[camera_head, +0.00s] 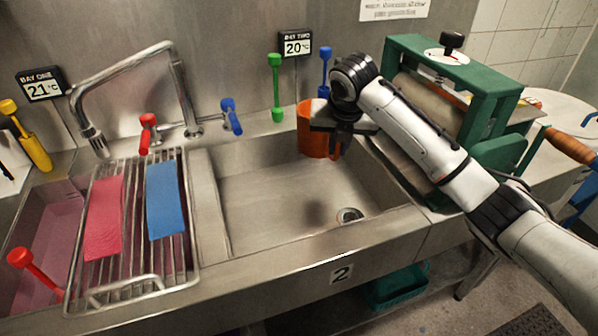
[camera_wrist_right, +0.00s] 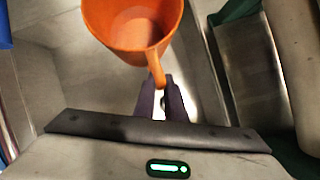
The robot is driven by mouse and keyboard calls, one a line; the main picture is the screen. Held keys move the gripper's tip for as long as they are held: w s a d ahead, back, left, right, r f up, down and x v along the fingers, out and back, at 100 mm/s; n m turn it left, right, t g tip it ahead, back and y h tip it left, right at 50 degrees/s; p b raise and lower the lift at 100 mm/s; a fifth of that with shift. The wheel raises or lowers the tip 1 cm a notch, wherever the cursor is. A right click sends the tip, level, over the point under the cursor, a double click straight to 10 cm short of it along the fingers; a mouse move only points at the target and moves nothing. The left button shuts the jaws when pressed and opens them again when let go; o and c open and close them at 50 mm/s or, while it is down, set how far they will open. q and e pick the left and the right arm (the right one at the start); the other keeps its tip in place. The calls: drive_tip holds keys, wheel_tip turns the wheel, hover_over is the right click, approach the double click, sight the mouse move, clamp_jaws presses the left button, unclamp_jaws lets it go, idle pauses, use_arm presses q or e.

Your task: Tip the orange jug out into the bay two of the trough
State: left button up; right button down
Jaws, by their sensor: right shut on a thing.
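The orange jug (camera_head: 305,142) is above the back right part of bay two, close to upright. My right gripper (camera_wrist_right: 161,98) is shut on the jug's handle (camera_wrist_right: 157,72); in the head view the wrist partly covers the jug. The wrist view looks into the jug's open mouth (camera_wrist_right: 132,30); I cannot tell whether liquid is inside. Bay two of the trough (camera_head: 280,200) is the bare steel basin with a drain (camera_head: 349,215) and a "2" plate (camera_head: 341,273) on its front. My left gripper is not in view.
Bay one (camera_head: 45,235) at left holds pinkish liquid under a wire rack (camera_head: 125,262) with red and blue cloths. A faucet (camera_head: 130,60) arches behind it. A green roller press (camera_head: 490,85) stands right of bay two. Bay two's floor is clear.

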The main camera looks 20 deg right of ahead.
drive_tip(key=d+f+n+y, duration=0.1)
drive_tip(key=d+n, duration=0.1)
drive_tip(key=d, duration=0.7)
drive_tip(key=shift+w+d+n+t, duration=0.2)
drive_tip(key=shift+n+t, duration=0.1)
drive_tip(key=shift+n, duration=0.1)
